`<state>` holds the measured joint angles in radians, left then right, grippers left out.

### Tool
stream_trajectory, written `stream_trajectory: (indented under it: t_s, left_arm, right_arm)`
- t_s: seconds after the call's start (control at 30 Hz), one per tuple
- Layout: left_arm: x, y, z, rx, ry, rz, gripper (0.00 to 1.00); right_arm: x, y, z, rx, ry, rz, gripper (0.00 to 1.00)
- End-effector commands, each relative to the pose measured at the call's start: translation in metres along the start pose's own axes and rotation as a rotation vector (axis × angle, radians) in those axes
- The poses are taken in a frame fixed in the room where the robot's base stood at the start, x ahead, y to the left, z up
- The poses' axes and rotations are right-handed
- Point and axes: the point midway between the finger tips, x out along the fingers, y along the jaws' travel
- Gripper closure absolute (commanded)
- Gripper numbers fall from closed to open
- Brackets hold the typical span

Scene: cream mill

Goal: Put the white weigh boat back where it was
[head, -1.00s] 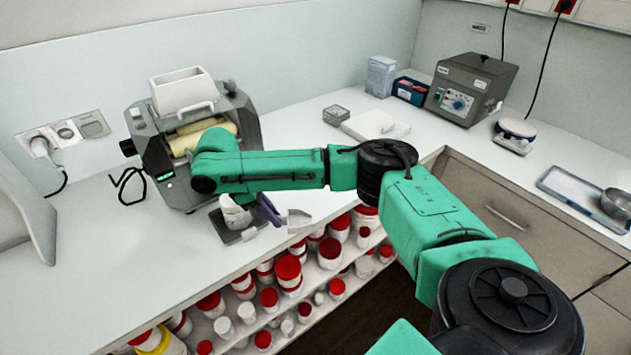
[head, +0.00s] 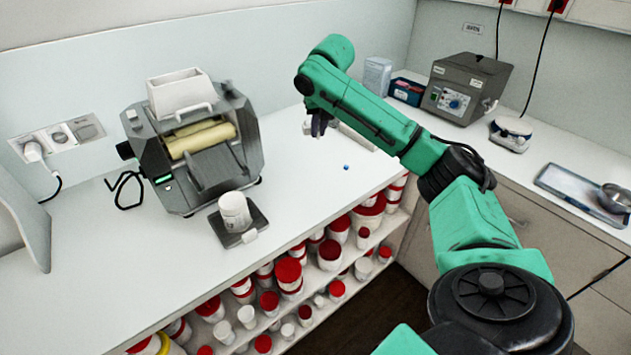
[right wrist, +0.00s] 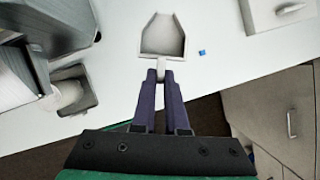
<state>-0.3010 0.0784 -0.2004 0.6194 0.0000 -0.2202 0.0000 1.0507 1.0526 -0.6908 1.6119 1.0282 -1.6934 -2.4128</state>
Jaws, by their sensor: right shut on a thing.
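The white weigh boat (right wrist: 148,48) is in the right wrist view, just beyond my right gripper (right wrist: 163,78). The fingers are shut on the short tab at its near end. In the head view my right gripper (head: 319,124) hangs with fingers down over the back counter, right of the mill. There only a small white bit of the boat (head: 307,128) shows beside the fingers. I cannot tell whether the boat touches the counter. My left gripper is not in view.
A small blue piece (head: 346,167) lies on the counter near my right gripper. A white slab (head: 357,138) is behind the arm. The mill (head: 195,150) stands left, with a white jar (head: 235,212) on a grey scale (head: 257,219) in front. The counter between is clear.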

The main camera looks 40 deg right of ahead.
Motion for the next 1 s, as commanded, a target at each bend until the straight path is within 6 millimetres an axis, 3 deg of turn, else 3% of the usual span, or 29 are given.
stream_trajectory:
  t_s: [0.3,0.6,0.73,0.97,1.0]
  left_arm:
    - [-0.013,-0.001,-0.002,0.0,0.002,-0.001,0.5]
    - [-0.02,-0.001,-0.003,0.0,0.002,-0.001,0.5]
    - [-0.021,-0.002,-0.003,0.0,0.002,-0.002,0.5]
    - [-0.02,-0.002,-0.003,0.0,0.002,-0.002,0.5]
    - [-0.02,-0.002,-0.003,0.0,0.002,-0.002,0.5]
  right_arm:
    - [0.096,-0.001,-0.043,-0.001,0.007,-0.004,1.0]
    - [0.148,0.0,-0.065,0.001,0.006,-0.002,1.0]
    - [0.163,0.0,-0.07,0.0,0.002,-0.002,1.0]
    - [0.164,0.0,-0.071,0.0,0.002,-0.002,1.0]
    - [0.164,0.0,-0.071,0.0,0.002,-0.002,0.81]
